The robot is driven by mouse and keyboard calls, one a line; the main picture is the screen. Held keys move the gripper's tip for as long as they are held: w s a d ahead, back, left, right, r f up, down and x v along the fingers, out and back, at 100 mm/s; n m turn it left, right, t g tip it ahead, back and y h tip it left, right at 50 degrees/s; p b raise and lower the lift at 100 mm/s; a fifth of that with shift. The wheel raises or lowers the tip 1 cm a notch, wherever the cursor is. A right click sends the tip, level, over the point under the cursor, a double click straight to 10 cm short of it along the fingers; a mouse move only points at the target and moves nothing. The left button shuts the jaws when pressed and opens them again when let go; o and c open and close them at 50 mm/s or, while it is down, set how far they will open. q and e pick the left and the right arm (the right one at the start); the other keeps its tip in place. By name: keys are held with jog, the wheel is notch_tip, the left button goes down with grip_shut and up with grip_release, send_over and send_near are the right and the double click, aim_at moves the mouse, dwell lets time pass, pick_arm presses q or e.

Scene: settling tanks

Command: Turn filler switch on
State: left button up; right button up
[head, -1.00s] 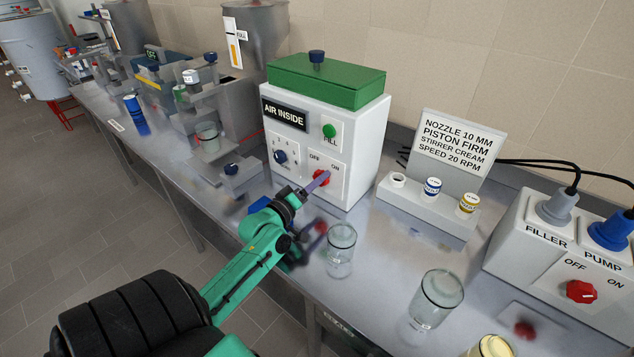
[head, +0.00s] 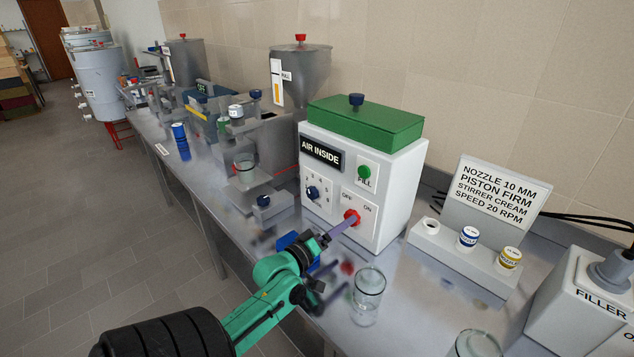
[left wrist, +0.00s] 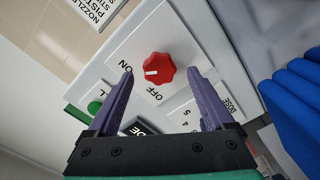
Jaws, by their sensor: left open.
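The white filler machine (head: 386,200) with a green lid and an "AIR INSIDE" sign stands on the bench. Its red rotary switch (head: 352,217) sits low on the front under OFF and ON labels. In the left wrist view, the red switch (left wrist: 158,67) has a white mark on its left side, nearer the ON label than the OFF label. My left gripper (head: 346,225) is at the switch. In the left wrist view, my left gripper (left wrist: 161,73) is open, one purple finger on each side of the switch, with gaps showing. My right gripper is not in view.
A green FILL button (head: 364,172) and a blue dose dial (head: 312,192) are near the switch. A glass jar (head: 368,295) stands on the bench below. A nozzle rack (head: 458,258) and a FILLER box (head: 585,300) are to the right.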

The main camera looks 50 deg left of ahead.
pick_arm(q)
jog(key=s+b, duration=0.2)
jog(key=s, duration=0.9)
jog(key=shift+s+d, duration=0.15)
jog(key=shift+s, duration=0.15)
